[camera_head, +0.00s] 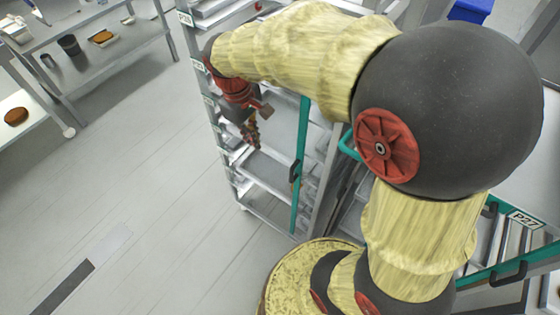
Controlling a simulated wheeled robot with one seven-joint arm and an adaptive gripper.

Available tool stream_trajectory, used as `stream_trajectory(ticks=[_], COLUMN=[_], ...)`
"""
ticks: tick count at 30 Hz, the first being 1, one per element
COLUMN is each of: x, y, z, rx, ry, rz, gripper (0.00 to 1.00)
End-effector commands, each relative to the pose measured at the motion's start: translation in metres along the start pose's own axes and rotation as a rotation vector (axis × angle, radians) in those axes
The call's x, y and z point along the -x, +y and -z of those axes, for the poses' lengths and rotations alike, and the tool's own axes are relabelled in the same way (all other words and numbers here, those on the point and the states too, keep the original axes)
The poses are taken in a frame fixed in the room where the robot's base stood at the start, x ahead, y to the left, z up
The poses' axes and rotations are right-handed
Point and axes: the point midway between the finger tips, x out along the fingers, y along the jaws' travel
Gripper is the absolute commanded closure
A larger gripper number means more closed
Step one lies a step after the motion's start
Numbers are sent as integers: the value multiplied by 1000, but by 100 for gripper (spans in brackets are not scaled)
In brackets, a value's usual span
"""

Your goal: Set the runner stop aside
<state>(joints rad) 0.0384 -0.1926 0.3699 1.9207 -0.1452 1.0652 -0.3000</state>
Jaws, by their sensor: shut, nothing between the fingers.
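A teal upright bar (302,150) with a dark handle stands along the front of the metal tray rack (252,206); it looks like the runner stop. My gripper (252,137) is shut and empty. In the picture it hangs in front of the rack's tray levels, to the left of the teal bar and apart from it. My arm hides the top of the rack and the upper end of the bar. I cannot tell whether the gripper touches a tray or the rack.
Another rack with teal bars, labelled P27 (525,219), stands at the right. Steel tables (130,50) with brown round items (16,116) and a dark cup (69,45) are at the upper left. A blue bin (470,10) is at the top right. The floor (150,190) at left is clear.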

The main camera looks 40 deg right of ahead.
Motion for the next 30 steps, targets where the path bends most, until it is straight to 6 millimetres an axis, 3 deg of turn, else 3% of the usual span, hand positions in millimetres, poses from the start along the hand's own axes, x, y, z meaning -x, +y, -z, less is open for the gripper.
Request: stream_trajectory(ticks=[6, 12, 30], x=[-54, -88, -105], y=[27, 37, 38], z=[31, 40, 38], rx=[139, 211, 228], ry=[-197, -286, -307], rz=[35, 58, 65], gripper=[100, 100, 100])
